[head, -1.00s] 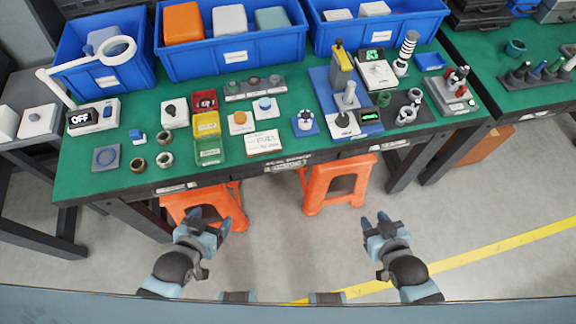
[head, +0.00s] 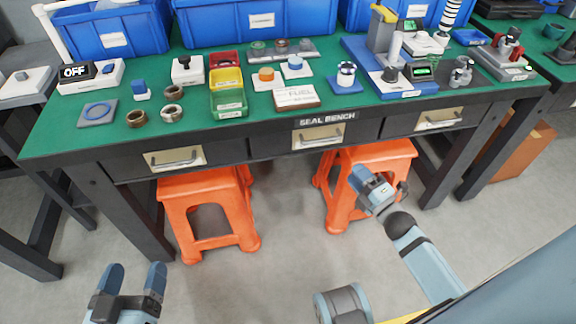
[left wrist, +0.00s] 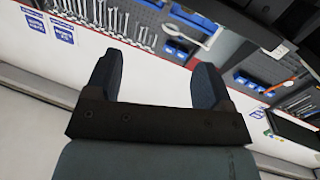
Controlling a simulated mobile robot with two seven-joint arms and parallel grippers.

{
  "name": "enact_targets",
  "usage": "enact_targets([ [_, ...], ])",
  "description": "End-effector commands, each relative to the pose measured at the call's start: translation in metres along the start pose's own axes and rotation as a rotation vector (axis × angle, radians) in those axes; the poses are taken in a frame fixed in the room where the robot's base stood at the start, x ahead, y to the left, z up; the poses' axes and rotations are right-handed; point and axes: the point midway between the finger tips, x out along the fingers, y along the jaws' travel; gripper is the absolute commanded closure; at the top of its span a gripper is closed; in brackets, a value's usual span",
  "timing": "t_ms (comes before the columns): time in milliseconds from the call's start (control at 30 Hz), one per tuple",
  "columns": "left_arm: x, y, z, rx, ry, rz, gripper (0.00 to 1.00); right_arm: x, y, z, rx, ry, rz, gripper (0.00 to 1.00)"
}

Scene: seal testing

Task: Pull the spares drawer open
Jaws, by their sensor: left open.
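The green-topped bench has three drawers in its front: a left drawer (head: 210,154), a middle drawer (head: 272,145) and a right drawer (head: 400,124). Each has a bar handle on a pale plate, and all look shut. I cannot read which one is the spares drawer. My left gripper (head: 134,272) is open and empty, low at the left and apart from the bench front. Its two fingers also show spread in the left wrist view (left wrist: 156,70). My right gripper (head: 372,188) is in front of the right orange stool, below the drawers; its jaws are unclear.
Orange stools (head: 205,185) (head: 385,155) stand under the bench front. Grey floor before the bench is clear. The left wrist view shows wall-hung wrenches (left wrist: 125,22).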

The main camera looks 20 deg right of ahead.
Motion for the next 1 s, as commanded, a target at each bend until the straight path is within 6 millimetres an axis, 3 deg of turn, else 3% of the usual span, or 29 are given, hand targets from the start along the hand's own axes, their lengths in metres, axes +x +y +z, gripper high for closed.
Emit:
enact_targets([
  [33, 0.0, 0.0, 0.007, -0.002, 0.01, 0.005, 0.25, -0.001, -0.01, 0.003, -0.028, 0.005, 0.008, 0.63],
  [267, 0.0, 0.003, 0.001, -0.006, 0.034, 0.014, 0.25, 0.012, -0.007, 0.005, -0.066, 0.014, 0.022, 0.63],
  [700, 0.002, 0.013, -0.019, -0.024, 0.148, 0.058, 0.25, 0.099, -0.006, 0.004, -0.062, 0.014, 0.022, 0.63],
  [1000, 0.0, 0.018, -0.031, -0.033, 0.204, 0.077, 0.25, 0.135, -0.006, 0.004, -0.061, 0.013, 0.019, 0.63],
])
